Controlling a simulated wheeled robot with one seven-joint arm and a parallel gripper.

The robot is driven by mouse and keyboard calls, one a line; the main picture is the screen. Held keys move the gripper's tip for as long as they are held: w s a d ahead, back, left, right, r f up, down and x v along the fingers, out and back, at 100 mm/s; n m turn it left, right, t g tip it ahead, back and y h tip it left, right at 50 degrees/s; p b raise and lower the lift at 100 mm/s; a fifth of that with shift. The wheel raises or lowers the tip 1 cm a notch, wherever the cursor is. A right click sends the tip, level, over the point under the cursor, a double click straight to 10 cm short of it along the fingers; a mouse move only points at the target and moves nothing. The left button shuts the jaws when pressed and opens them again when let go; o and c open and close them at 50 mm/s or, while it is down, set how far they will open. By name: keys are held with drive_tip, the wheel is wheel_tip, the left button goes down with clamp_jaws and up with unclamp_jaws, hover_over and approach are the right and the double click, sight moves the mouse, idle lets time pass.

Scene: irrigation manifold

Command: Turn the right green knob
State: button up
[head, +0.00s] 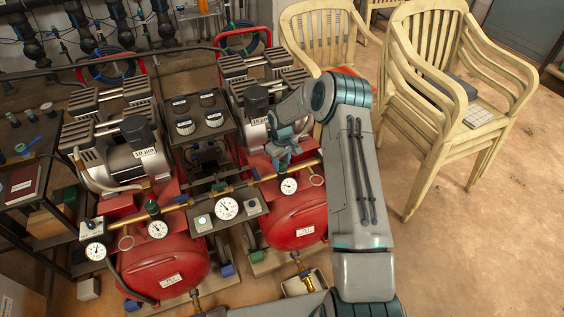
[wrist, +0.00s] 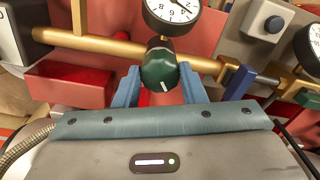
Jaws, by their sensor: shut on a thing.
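The right green knob (wrist: 159,70) is a dark green round cap with a short white line on its face. It sits on the brass pipe (wrist: 95,46), close to a white-faced gauge (wrist: 172,10). My gripper (wrist: 160,80) has one blue finger on each side of the knob and is shut on it. In the head view my gripper (head: 283,156) reaches down to the right end of the pipe and hides this knob. The other green knob (head: 152,208) stands free on the left part of the pipe, above its own gauge (head: 157,230).
Two red tanks (head: 296,224) with compressors sit below and behind the pipe. A middle box (head: 205,222) carries a green button and a larger gauge (head: 228,208). Cream chairs (head: 425,95) stand at the right. The floor at the lower right is clear.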

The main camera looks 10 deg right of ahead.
drive_tip(key=m+b, duration=0.2)
drive_tip(key=m, duration=0.1)
drive_tip(key=m+b, duration=0.2)
drive_tip(key=m, duration=0.2)
drive_tip(key=shift+m, duration=0.4)
drive_tip(key=m+b, duration=0.1)
drive_tip(key=m, duration=0.3)
drive_tip(key=shift+m, duration=1.9)
drive_tip(key=shift+a, duration=0.1)
drive_tip(key=o, duration=1)
drive_tip(key=shift+r, duration=0.1)
